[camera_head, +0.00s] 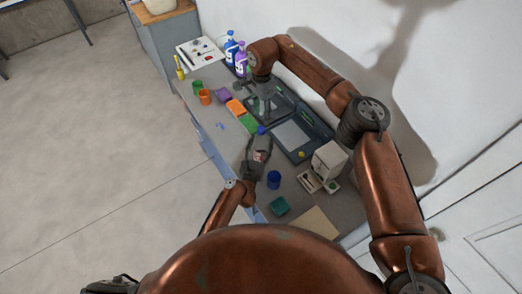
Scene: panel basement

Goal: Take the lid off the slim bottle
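A small blue cap (261,130) shows on the counter, just past the fingertips of my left gripper. It may be the lid of the slim bottle; the bottle's body is mostly hidden. My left gripper (258,146) reaches up from the lower middle with its fingers apart. A small pale, pinkish thing (260,155) shows between them; I cannot tell whether they touch it. My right arm reaches in from the right and bends down at the far end. My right gripper (242,87) is small and dark there, and its opening is unclear.
The counter holds a dark tray (322,128), orange, green and purple containers, a blue cup (273,179), a green box (279,206) and a white machine (329,160). Blue and purple bottles (240,62) stand at the back by a white board (200,53). The wall bounds the right.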

